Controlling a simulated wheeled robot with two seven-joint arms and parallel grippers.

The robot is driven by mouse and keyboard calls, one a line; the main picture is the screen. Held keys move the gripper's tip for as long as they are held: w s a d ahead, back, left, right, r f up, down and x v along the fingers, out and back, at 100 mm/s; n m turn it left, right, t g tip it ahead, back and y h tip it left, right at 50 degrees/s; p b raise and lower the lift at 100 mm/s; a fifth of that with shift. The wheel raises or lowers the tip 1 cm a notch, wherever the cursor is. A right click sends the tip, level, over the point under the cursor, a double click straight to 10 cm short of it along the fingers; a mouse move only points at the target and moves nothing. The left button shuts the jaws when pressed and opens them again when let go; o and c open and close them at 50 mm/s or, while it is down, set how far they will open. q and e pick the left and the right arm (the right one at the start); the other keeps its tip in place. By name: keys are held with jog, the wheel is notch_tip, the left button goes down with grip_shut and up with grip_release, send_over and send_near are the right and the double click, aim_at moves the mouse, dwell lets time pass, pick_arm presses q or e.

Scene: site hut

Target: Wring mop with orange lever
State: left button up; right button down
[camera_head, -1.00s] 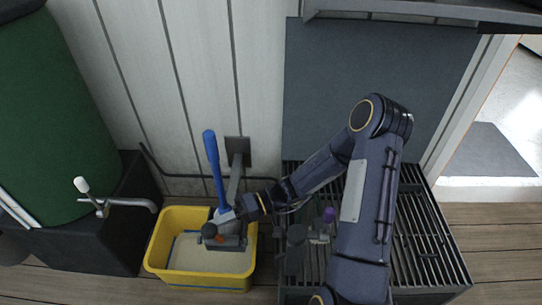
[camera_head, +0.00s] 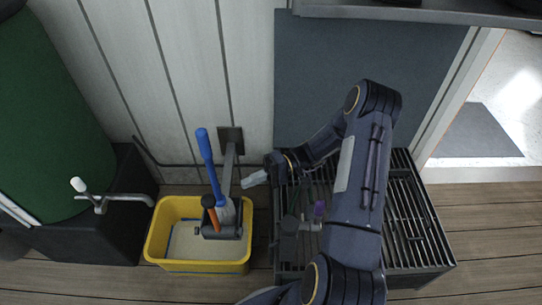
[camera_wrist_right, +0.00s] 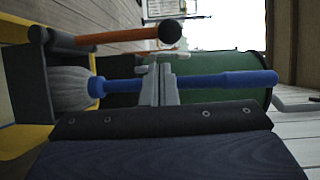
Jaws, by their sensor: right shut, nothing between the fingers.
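The yellow bucket (camera_head: 200,267) stands on the floor with pale liquid in it. A dark grey wringer (camera_head: 224,233) sits at its right side; it also shows in the wrist view (camera_wrist_right: 30,88). The mop's blue handle (camera_head: 211,165) leans up toward the wall, and its white head (camera_wrist_right: 68,88) is in the wringer. The orange lever (camera_head: 214,218) with its black knob (camera_head: 208,201) stands raised beside the mop; it also shows in the wrist view (camera_wrist_right: 120,36). My right gripper (camera_head: 255,179) is shut and empty, right of the mop and apart from the lever. My left gripper is not in view.
A black sink unit with a tap (camera_head: 128,199) and a green barrel (camera_head: 55,110) stand left of the bucket. A black slatted rack (camera_head: 415,225) lies under my right arm. A grey bracket (camera_head: 230,150) is on the wall behind the mop.

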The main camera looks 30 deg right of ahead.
jog(key=s+a+r+h+p, duration=0.1)
jog(key=s+r+h+p, duration=0.2)
jog(key=r, duration=0.6)
jog(key=s+a+r+h+p, duration=0.2)
jog(key=s+r+h+p, duration=0.1)
jog(key=s+r+h, duration=0.2)
jog(key=s+a+r+t+h+p, duration=0.1)
jog(key=s+r+h+p, duration=0.2)
jog(key=s+r, duration=0.5)
jog(key=shift+a+r+h+p, duration=0.15)
jog(key=shift+r+h+p, duration=0.35)
jog(key=shift+r, duration=1.85)
jog(key=shift+s, duration=0.15)
jog(key=s+r+t+h+p, duration=0.1)
jog(key=s+r+t+p, duration=0.1)
jog(key=r+p, duration=1.9)
jog(key=shift+s+t+h, duration=0.3)
jog(key=shift+s+t, duration=0.1)
jog(key=shift+s, duration=0.2)
